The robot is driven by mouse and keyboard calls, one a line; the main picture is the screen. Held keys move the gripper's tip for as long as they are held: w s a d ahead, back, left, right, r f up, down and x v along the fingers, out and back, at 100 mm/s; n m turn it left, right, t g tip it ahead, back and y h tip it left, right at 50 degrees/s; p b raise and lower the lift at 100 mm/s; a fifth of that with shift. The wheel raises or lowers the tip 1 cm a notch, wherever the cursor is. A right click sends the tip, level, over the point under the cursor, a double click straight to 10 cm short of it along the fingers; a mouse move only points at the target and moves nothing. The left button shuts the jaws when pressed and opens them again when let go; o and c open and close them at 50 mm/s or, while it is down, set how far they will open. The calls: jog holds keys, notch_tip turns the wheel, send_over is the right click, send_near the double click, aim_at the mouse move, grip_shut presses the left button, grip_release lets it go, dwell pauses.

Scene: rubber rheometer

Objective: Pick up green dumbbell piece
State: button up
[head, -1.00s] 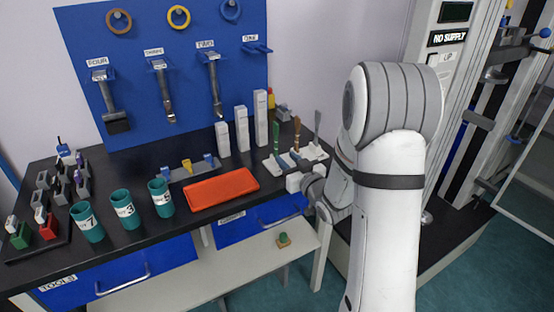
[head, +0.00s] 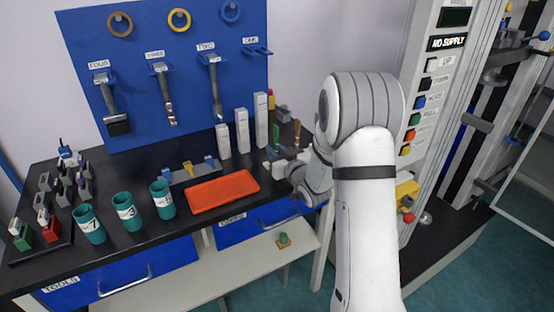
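A thin green upright piece (head: 276,138), which looks like the green dumbbell piece, stands near the right end of the black table in the head view. Its lower end and white stand are partly hidden by my wrist and gripper. A brown piece (head: 297,132) stands just right of it. My gripper (head: 271,169) is low over the table, in front of the green piece and close to it. The gripper is small and pale against the white stands, so I cannot tell whether its fingers are open or touch anything.
An orange tray (head: 222,207) lies left of my gripper, with several white blocks (head: 242,132) standing behind it. Teal cups (head: 126,211) stand at the left. The NO SUPPLY machine (head: 425,110) with coloured buttons rises right of my arm.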

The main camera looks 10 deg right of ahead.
grip_shut()
jog(key=shift+r, duration=0.15)
